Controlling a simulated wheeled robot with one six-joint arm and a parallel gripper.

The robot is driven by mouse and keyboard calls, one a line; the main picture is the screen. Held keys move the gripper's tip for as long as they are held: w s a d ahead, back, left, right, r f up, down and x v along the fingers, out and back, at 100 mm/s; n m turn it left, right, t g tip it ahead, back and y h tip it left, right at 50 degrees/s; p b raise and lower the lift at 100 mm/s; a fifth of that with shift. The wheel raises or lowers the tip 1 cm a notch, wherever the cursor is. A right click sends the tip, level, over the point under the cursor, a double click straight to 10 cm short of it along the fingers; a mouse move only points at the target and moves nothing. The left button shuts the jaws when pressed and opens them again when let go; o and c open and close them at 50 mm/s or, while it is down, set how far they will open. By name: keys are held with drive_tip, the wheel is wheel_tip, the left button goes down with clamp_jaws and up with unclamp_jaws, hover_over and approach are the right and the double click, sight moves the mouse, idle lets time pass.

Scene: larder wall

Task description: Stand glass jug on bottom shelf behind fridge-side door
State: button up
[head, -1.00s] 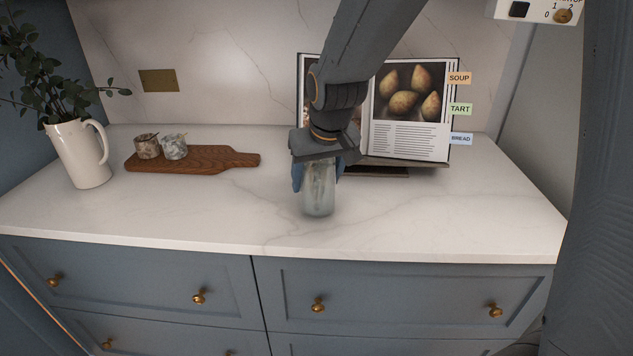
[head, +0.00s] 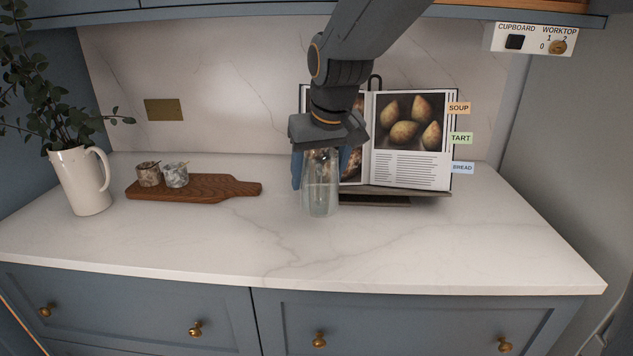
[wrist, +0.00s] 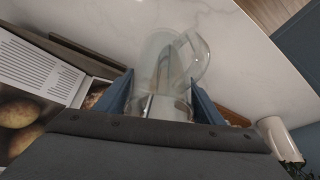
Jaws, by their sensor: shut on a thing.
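The glass jug (head: 320,190) is clear and upright, in front of the cookbook in the head view. My gripper (head: 327,165) is shut on it from above, with blue fingers on either side. In the wrist view the jug (wrist: 168,70) shows between the fingers of my gripper (wrist: 158,100), its handle to the right. I cannot tell whether its base touches the worktop. Only the underside edge of the wall cupboard (head: 270,14) shows at the top of the head view. The bottom shelf and the fridge-side door front are not clearly in view.
An open cookbook (head: 412,130) on a stand is behind the jug. A wooden board (head: 220,188) with two small pots and a white pitcher (head: 80,182) of greenery are on the left. A switch panel (head: 530,40) hangs top right. The front right worktop (head: 470,245) is clear.

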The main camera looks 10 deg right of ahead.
drive_tip(key=shift+r, duration=0.4)
idle(0.7)
drive_tip(key=s+d+m+h+p, duration=0.2)
drive_tip(key=d+m, duration=0.3)
drive_tip(key=d, duration=1.8)
drive_tip(key=s+d+m+h+p, duration=0.2)
drive_tip(key=d+m, duration=0.2)
drive_tip(key=d, duration=1.8)
drive_tip(key=shift+g, duration=0.3)
drive_tip(key=f, duration=0.3)
drive_tip(key=f+p, duration=0.1)
drive_tip(key=f, duration=0.5)
drive_tip(key=shift+w+d+f, duration=0.1)
drive_tip(key=shift+d+f, duration=0.15)
drive_tip(key=shift+f, duration=0.1)
drive_tip(key=shift+f, duration=0.1)
